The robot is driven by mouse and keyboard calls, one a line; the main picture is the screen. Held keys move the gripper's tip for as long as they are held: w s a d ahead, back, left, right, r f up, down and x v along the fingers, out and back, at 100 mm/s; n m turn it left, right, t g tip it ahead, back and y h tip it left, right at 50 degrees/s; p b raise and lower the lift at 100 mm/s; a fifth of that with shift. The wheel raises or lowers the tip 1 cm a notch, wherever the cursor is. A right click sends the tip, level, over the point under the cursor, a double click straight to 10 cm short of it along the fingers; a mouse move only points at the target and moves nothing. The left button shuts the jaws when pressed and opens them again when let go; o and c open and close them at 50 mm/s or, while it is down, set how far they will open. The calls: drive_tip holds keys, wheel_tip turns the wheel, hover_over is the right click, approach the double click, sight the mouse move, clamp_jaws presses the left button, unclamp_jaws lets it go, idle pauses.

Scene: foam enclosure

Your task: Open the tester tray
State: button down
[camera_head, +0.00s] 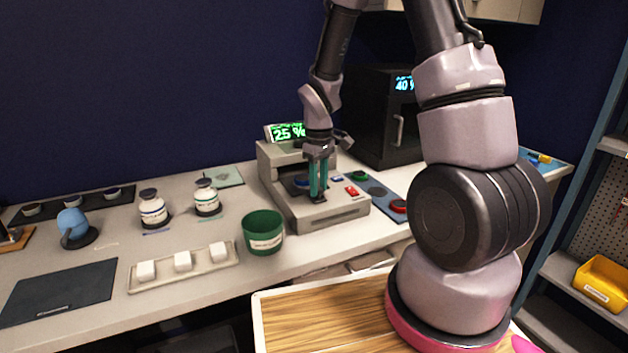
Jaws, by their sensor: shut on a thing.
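The tester (282,158) is a grey machine with a green "25 %" display on top, standing on the counter in the head view. Its tray (338,216) is the low grey part at the front, with a slot-like mark on its front face. My gripper (318,197) points down over this part, its teal fingers close together. The fingertips are at a small dark piece on the tray's top, which looks like its handle, and the gripper is shut on it. The fingers partly hide the grip and the tester's inside. How far the tray is out is hard to tell.
A green cup (263,232) stands just left of the tester. A panel with red and green buttons (399,206) lies to its right, before a black oven-like box (380,115). A tray of white blocks (183,273) and two bottles (153,207) stand further left.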

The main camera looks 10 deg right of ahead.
drive_tip(key=shift+s+d, duration=0.15)
drive_tip(key=shift+s, duration=0.55)
drive_tip(key=c, duration=0.8)
unclamp_jaws()
drive_tip(key=shift+c, duration=0.2)
drive_tip(key=shift+r, duration=0.15)
wheel_tip(320, 180, up, 11)
drive_tip(key=shift+f, duration=0.2)
drive_tip(key=shift+r, duration=0.1)
drive_tip(key=s+d+r+m+t+y, duration=0.1)
drive_tip(key=s+d+r+m+t, duration=0.1)
drive_tip(key=s+r+m, duration=0.3)
drive_tip(key=s+d+r+m+t+y, duration=0.1)
drive_tip(key=s+r+m+t, duration=0.4)
drive_tip(key=s+r, duration=0.6)
wheel_tip(320, 180, up, 4)
drive_tip(key=shift+s+d+r+m, duration=0.1)
drive_tip(key=shift+s+d+m, duration=0.3)
drive_tip(key=shift+d, duration=0.5)
